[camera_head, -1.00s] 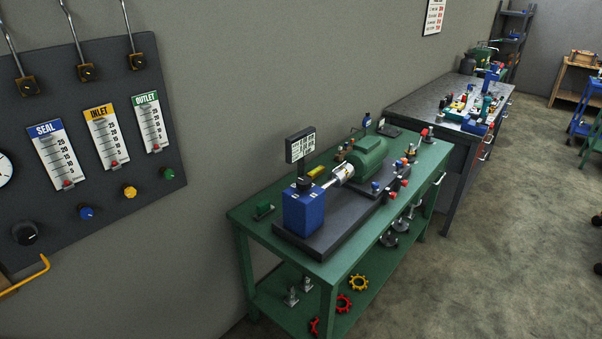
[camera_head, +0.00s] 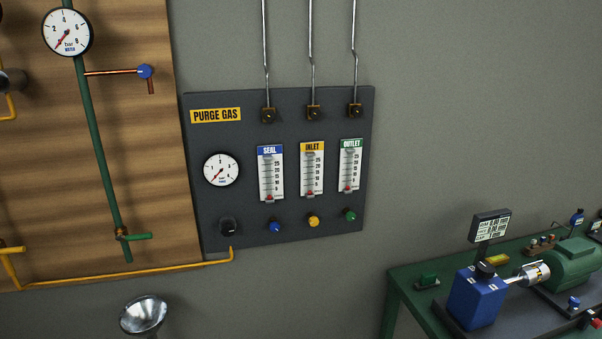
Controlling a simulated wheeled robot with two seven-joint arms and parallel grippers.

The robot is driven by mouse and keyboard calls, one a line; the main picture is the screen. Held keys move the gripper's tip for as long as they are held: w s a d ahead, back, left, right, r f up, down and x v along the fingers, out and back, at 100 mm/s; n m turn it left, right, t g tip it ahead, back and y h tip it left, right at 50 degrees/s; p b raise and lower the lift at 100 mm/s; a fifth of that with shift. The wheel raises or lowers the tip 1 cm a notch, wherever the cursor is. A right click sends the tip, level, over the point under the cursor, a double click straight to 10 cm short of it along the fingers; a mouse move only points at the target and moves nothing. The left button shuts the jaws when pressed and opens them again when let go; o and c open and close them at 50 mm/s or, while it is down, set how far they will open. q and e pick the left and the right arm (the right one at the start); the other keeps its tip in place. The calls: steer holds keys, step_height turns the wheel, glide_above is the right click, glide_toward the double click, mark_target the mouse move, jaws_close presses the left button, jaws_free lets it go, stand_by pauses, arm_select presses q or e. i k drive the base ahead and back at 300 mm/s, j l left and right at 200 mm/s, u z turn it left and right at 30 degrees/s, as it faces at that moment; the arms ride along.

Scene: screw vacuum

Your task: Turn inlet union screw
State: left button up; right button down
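No part labelled as an inlet union screw can be made out. A dark purge gas panel (camera_head: 275,130) hangs on the wall in the middle of the head view. Its yellow INLET flow gauge (camera_head: 312,170) sits between the blue SEAL gauge (camera_head: 270,174) and the green OUTLET gauge (camera_head: 350,167). A yellow knob (camera_head: 313,221) is below the INLET gauge. A blue pump block (camera_head: 475,298) with a silver coupling (camera_head: 533,273) and green motor (camera_head: 572,264) stands on a green bench at lower right. Neither of my grippers is in view.
The green bench (camera_head: 412,274) fills the lower right corner. At left, a wooden board (camera_head: 135,200) carries a green pipe (camera_head: 95,140), a round gauge (camera_head: 67,32) and a yellow pipe (camera_head: 120,275). A shiny metal bowl (camera_head: 144,315) stands at lower left.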

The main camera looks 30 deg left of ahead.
mark_target(315, 114)
steer(key=k+j+u, duration=0.1)
steer(key=u, duration=0.85)
